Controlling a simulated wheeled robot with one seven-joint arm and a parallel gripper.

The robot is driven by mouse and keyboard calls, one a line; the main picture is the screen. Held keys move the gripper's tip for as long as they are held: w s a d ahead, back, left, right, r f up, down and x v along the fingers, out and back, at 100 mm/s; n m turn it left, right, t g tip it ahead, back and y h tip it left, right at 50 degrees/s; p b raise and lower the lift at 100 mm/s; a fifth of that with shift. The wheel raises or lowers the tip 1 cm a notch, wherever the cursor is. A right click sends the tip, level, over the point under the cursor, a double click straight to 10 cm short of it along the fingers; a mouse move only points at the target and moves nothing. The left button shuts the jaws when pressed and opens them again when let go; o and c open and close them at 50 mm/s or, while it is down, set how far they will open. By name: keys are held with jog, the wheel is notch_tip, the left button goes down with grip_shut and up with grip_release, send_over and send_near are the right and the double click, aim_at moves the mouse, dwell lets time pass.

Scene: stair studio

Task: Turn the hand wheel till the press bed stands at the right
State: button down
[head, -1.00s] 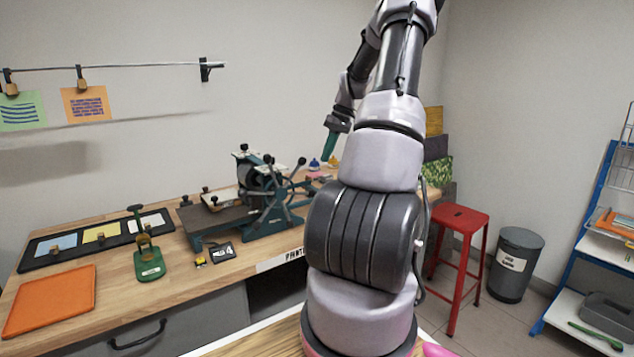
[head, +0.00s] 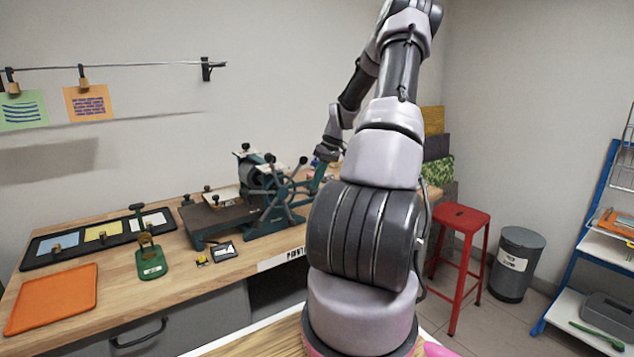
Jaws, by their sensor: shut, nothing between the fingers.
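The press (head: 273,214) is a dark teal machine with a roller, standing on the wooden bench. Its flat dark press bed (head: 214,221) sticks out to the left of the frame. The hand wheel (head: 291,193) is on the press's right side, with spokes and dark knobs at the ends. My gripper (head: 315,183) is lowered at the right edge of the wheel, close to a spoke end. Its fingers are shut and empty. I cannot tell if they touch the wheel. My arm hides the bench to the right of it.
A green tool (head: 151,262), a black tray with colored cards (head: 100,236) and an orange tray (head: 52,300) lie on the bench left of the press. A small dark device (head: 223,250) lies in front of it. A red stool (head: 460,222) and grey bin (head: 517,262) stand at right.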

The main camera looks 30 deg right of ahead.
jog(key=shift+f, duration=0.15)
jog(key=a+f+y, duration=0.2)
jog(key=f+y, duration=0.2)
jog(key=a+f+y, duration=0.2)
jog(key=f+y, duration=0.2)
jog(key=a+f+m+y, duration=0.1)
jog(key=a+f+y, duration=0.1)
jog(key=f+y, duration=0.2)
jog(key=shift+s+f, duration=0.1)
jog(key=shift+f, duration=0.05)
jog(key=shift+a+f+t+y, duration=0.15)
jog(key=shift+a+t+y, duration=0.15)
jog(key=shift+y, duration=0.1)
jog(key=shift+a+f, duration=0.3)
jog(key=shift+a, duration=0.35)
